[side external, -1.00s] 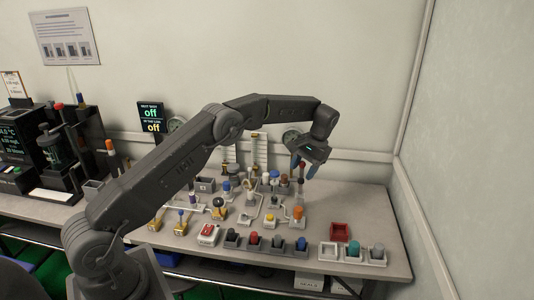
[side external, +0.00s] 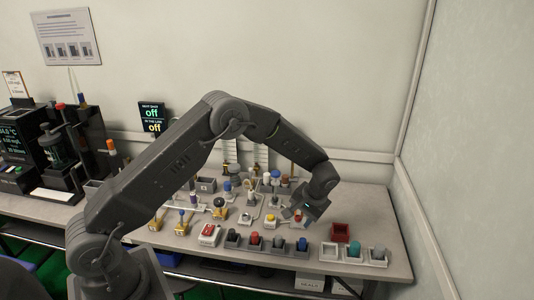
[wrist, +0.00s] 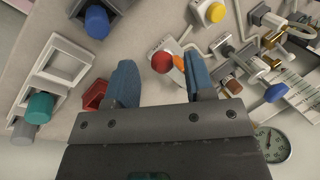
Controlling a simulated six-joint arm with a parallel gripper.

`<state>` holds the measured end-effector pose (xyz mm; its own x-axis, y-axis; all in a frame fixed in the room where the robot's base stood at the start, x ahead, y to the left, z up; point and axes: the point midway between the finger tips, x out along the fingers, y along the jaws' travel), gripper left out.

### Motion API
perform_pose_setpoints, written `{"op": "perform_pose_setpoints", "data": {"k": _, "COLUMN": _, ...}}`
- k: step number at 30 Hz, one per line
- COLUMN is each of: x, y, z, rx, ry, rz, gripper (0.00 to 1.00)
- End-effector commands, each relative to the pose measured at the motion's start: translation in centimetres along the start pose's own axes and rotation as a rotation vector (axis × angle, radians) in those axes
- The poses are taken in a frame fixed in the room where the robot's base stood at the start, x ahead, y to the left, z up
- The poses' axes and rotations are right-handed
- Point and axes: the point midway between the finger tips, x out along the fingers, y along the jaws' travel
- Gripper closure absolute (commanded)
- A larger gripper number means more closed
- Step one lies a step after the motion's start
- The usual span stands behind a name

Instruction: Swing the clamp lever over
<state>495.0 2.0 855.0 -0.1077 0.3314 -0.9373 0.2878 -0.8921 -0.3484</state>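My gripper (side external: 305,211) is low over the right part of the bench, pointing down. In the wrist view its two blue fingers (wrist: 160,63) are open and apart. A red ball knob (wrist: 162,62) with an orange part (wrist: 180,64) beside it shows between the fingertips, with gaps on both sides. It appears to belong to a pale plate-mounted fixture. I cannot tell for sure whether this is the clamp lever. In the side view my gripper hides most of this fixture.
A row of grey holders with coloured knobs (side external: 279,243) lies in front. A red tray (side external: 340,232) and a white-framed holder with a teal knob (side external: 353,248) stand at right. A yellow button (wrist: 215,12), metal fittings and a round gauge (wrist: 272,144) are close by.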

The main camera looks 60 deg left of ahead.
Motion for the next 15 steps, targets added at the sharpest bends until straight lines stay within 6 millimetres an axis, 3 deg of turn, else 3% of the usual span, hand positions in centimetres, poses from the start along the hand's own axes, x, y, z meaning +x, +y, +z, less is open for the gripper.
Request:
{"op": "perform_pose_setpoints", "data": {"k": 1, "x": -1.5, "y": -0.1, "z": -0.3, "rx": -0.004, "ry": 0.010, "rz": 0.004, "gripper": 0.51}}
{"op": "perform_pose_setpoints", "data": {"k": 15, "x": -10.4, "y": -0.1, "z": -0.3, "rx": -0.003, "ry": 0.005, "rz": 0.003, "gripper": 0.51}}
